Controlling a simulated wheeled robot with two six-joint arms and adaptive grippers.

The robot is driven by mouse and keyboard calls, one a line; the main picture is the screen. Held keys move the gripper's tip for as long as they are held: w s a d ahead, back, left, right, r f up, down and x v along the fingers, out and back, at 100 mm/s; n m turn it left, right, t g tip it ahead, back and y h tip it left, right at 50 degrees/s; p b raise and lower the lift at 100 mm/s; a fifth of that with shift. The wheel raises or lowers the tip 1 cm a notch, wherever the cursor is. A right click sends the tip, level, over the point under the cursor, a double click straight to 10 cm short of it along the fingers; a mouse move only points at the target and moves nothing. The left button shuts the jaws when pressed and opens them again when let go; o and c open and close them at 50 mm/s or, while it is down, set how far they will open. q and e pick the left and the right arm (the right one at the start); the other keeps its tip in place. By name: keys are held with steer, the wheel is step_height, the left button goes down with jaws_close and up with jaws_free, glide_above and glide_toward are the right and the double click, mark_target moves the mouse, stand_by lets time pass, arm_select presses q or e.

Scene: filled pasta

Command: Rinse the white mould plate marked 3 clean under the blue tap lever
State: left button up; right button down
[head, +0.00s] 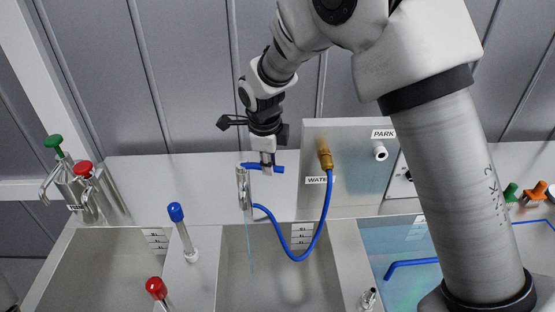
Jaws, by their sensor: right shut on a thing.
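My right gripper (267,162) reaches down from above, at the tap behind the middle basin. It is shut on the blue tap lever (279,169), whose ends show on both sides of the fingers. The silver tap (242,188) stands just below and left of the gripper. A thin pale blue stream (250,245) runs down from the tap into the middle basin (228,285). I see no white mould plate marked 3 in this view. My left gripper is not in view.
A blue hose (322,225) loops from a brass fitting (325,158) by the WATER label toward the tap. Blue-topped (176,212) and red-topped (156,287) posts stand left of the middle basin. Green and red pump dispensers (83,192) stand far left. A blue-tinted basin (385,240) is at right.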

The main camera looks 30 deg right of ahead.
steer(key=c, duration=1.1)
jaws_free()
steer(key=shift+f, duration=0.15)
step_height(320, 180, up, 12)
steer(key=s+a, duration=0.1)
steer(key=shift+s+a, duration=0.2)
steer(key=shift+s, duration=0.15)
steer(key=shift+f, duration=0.1)
